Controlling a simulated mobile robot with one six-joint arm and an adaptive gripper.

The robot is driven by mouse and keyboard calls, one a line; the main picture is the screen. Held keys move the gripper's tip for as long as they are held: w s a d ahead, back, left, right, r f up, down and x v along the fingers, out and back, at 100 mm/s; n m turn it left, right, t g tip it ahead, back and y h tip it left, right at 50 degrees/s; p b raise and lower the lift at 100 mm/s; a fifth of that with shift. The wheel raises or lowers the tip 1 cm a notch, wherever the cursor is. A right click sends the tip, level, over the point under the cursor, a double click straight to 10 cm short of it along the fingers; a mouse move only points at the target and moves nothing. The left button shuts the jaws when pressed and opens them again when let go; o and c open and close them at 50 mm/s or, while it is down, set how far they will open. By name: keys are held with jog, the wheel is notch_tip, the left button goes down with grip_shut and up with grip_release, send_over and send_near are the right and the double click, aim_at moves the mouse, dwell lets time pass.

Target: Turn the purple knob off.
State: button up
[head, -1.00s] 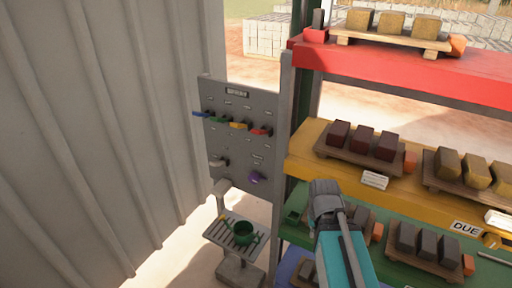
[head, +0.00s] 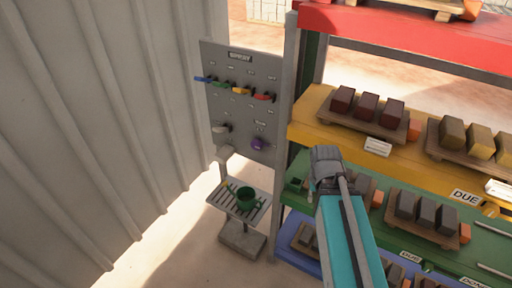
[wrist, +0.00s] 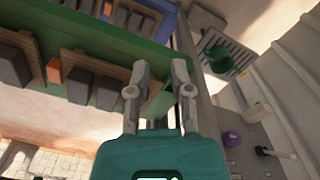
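The purple knob (head: 258,144) sits low on the right side of the grey panel (head: 236,115) in the head view. It also shows at the right in the wrist view (wrist: 231,139). I cannot tell its exact turn position. My gripper (wrist: 161,66) is open and empty in the wrist view, its two fingers apart. In the head view my gripper (head: 325,160) is to the right of the panel, in front of the shelf rack, apart from the knob.
A white lever (head: 221,128) sits left of the knob, with several coloured levers above. Below is a grated stand (head: 220,202) holding a green pot (head: 246,198). The shelf rack (head: 308,125) with blocks stands at right; a corrugated wall (head: 100,120) is at left.

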jog(key=o, duration=0.8)
jog(key=w+f+h+b, duration=0.1)
jog(key=w+b, duration=0.1)
jog(key=w+f+t+h+b, duration=0.1)
jog(key=f+b, duration=0.1)
jog(key=w+a+f+m+h+b, duration=0.1)
jog(key=w+f+b, duration=0.1)
jog(key=shift+w+f, duration=0.1)
jog(key=shift+w, duration=0.25)
jog(key=t+h+b, duration=0.6)
jog(key=t+b, duration=0.8)
jog(key=b, duration=0.7)
send_near(255, 146)
jog(key=v, duration=0.3)
jog(key=shift+w+a+f, duration=0.1)
jog(key=shift+w+f, duration=0.1)
jog(key=shift+f, duration=0.2)
jog(key=shift+w, duration=0.15)
jog(key=x, duration=1.3)
jog(key=shift+w+d+r, duration=0.15)
jog(key=shift+d+r, duration=0.1)
jog(key=shift+d, duration=0.1)
